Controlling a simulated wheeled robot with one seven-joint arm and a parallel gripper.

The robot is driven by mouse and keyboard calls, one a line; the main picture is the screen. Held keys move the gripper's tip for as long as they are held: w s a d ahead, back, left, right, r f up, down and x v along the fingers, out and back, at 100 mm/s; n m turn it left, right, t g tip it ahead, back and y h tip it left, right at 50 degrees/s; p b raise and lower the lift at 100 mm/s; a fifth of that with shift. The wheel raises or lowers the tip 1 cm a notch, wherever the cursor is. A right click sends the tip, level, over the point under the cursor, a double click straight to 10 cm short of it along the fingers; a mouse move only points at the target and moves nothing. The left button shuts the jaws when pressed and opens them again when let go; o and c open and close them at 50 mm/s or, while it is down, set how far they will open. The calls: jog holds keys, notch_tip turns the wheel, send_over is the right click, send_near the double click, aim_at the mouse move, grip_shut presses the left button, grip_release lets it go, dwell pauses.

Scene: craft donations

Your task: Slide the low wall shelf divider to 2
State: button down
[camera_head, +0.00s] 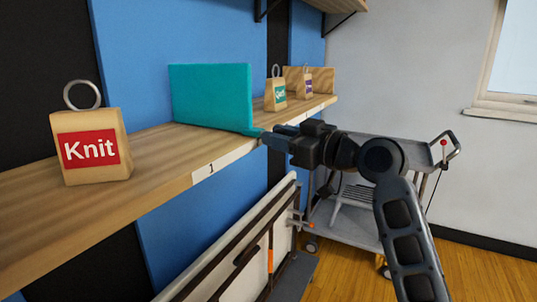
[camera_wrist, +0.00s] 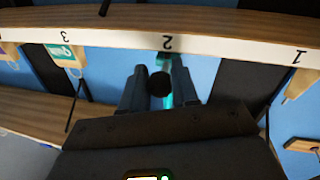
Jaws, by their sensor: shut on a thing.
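The teal divider (camera_head: 212,97) stands upright across the wooden low wall shelf (camera_head: 150,150). My gripper (camera_head: 262,137) is at the shelf's front edge, shut on the divider's front end; a strip of teal (camera_wrist: 180,88) shows between the fingers in the wrist view. The label 1 (camera_head: 211,168) is on the shelf front, left of my gripper in the head view. In the wrist view the label 2 (camera_wrist: 167,43) is right beside the fingers, roughly in line with the divider. The label 3 (camera_wrist: 65,37) is to its left and 1 to its right.
A tan block marked Knit (camera_head: 92,147) stands on the shelf left of the divider. Two smaller tagged blocks, green (camera_head: 275,92) and purple (camera_head: 306,84), stand right of it. A grey cart (camera_head: 350,215) and a leaning folded board (camera_head: 235,250) are below.

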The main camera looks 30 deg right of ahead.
jog(key=shift+w+f, duration=0.1)
jog(key=shift+f, duration=0.05)
jog(key=c, duration=0.9)
grip_release()
jog(key=shift+d, duration=0.1)
jog(key=b+v, duration=0.1)
jog(key=v, duration=0.7)
jog(key=shift+w, duration=0.1)
